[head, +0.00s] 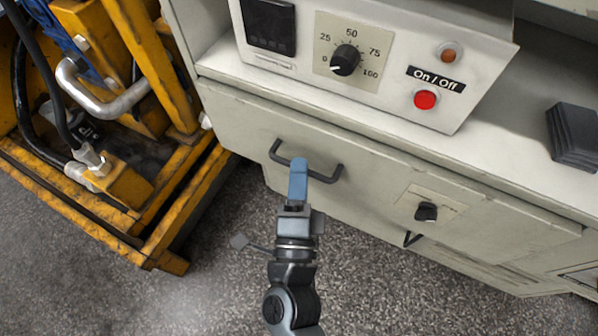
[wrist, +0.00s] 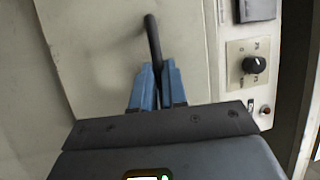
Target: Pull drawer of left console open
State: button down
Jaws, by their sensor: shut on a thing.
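The left console is a cream cabinet with a wide drawer front (head: 240,125) below its control panel. A dark bar handle (head: 330,175) is fixed across the drawer front. The drawer front also fills the left of the wrist view (wrist: 90,60). My gripper (head: 299,168) has blue fingers and is at the middle of the handle. In the wrist view, the blue fingers (wrist: 158,85) close around the dark handle bar (wrist: 152,38). The drawer front looks about flush with the cabinet; I cannot tell if there is a small gap.
A control panel (head: 390,90) with a dial and red button stands above the drawer. A yellow machine frame (head: 180,215) with hoses stands close on the left. A black knob (head: 426,212) is on the front to the right. Speckled floor (head: 220,290) in front is clear.

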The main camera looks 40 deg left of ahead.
dwell(0.5)
jog(key=s+d, duration=0.2)
jog(key=s, duration=0.8)
jog(key=s+d, duration=0.3)
jog(key=s, duration=0.7)
jog(key=shift+s, duration=0.1)
jog(key=c, duration=1.2)
grip_release()
jog(key=shift+p+v, duration=0.3)
jog(key=shift+v, duration=3.55)
